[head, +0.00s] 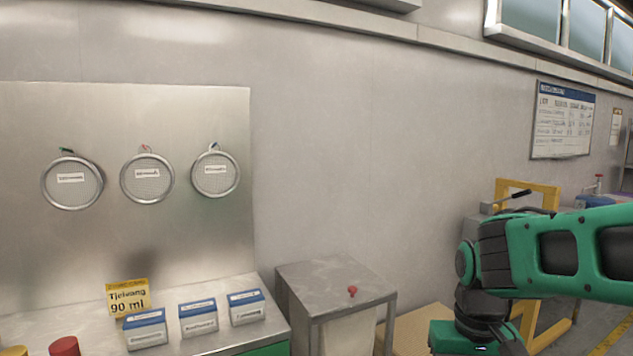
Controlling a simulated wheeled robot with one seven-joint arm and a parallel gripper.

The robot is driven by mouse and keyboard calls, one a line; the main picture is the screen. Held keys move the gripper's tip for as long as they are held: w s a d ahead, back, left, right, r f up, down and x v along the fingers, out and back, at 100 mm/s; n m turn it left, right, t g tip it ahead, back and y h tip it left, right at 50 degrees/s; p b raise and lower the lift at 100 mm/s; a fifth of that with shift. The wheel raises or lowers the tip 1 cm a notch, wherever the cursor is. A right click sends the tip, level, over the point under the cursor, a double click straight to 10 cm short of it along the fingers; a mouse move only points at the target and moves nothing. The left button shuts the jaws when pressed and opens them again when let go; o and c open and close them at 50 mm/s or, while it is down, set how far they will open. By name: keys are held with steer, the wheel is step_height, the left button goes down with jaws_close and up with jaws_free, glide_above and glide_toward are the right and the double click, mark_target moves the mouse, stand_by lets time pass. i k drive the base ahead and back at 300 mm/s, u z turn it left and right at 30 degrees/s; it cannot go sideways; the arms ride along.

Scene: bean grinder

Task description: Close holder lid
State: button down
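A grey metal box (300,293) stands right of the counter, with a flat top and a small red knob (352,291) near the top's front edge. This top looks like a lid lying level, but I cannot tell whether this box is the holder. The box's lower front shows a pale panel under the top. My green and black arm reaches in from the right edge. Its end, my gripper (500,345), points down at the bottom edge, right of the box and apart from it. The fingertips are cut off or too unclear to read.
The metal counter (220,338) at lower left bears several blue-and-white boxes (197,315) and a yellow sign (129,298). Round sieves (147,178) hang on the panel above. A yellow frame (545,197) stands behind my arm. Red and yellow items sit at bottom left.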

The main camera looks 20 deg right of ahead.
mark_target(322, 286)
steer(key=z, duration=0.65)
steer(key=i, duration=1.7)
steer(key=u, duration=0.75)
